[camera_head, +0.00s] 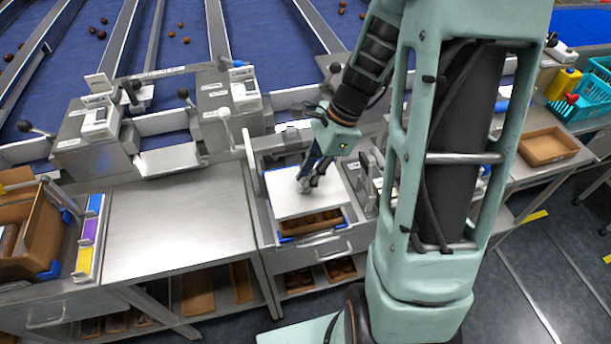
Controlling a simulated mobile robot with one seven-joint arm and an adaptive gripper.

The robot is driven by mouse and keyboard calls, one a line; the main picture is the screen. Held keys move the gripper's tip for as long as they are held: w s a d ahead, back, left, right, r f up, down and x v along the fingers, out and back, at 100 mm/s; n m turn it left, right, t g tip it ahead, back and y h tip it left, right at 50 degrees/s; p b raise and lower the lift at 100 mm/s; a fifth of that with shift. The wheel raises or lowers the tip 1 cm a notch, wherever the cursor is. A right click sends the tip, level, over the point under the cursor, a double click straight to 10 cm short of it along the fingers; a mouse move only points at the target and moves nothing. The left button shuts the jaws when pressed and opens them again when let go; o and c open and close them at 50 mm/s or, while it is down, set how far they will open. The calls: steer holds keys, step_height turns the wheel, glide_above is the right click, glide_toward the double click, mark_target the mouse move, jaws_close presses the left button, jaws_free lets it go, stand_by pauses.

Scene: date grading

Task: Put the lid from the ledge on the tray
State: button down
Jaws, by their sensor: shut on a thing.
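The lid (287,204), a flat white panel, lies level over the back part of the tray. My gripper (307,187) comes down from above and is shut on it near its middle; the fingers hide the grip point. The tray (347,222) is brown with blue at its corners and sits on the metal stand. Its front strip, with dark dates in compartments, shows in front of the lid. I cannot tell whether the lid touches the tray or hovers just above it. The ledge is not clearly made out.
A bare steel table (178,220) lies left of the stand. A weighing unit (228,105) with lever knobs stands behind. A cardboard box (38,235) is at far left. At right are an empty brown tray (548,147) and a teal basket (590,97). My arm hides the area right of the stand.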

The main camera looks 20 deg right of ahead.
mark_target(309, 195)
steer(key=shift+w+d, duration=0.15)
steer(key=shift+d, duration=0.1)
steer(key=shift+f+b, duration=2.7)
steer(key=shift+f, duration=0.5)
steer(key=shift+f+b, duration=0.4)
steer(key=shift+f, duration=0.35)
steer(key=c, duration=1.3)
jaws_free()
steer(key=shift+r, duration=0.1)
steer(key=shift+r+p, duration=3.2)
steer(key=shift+r, duration=0.25)
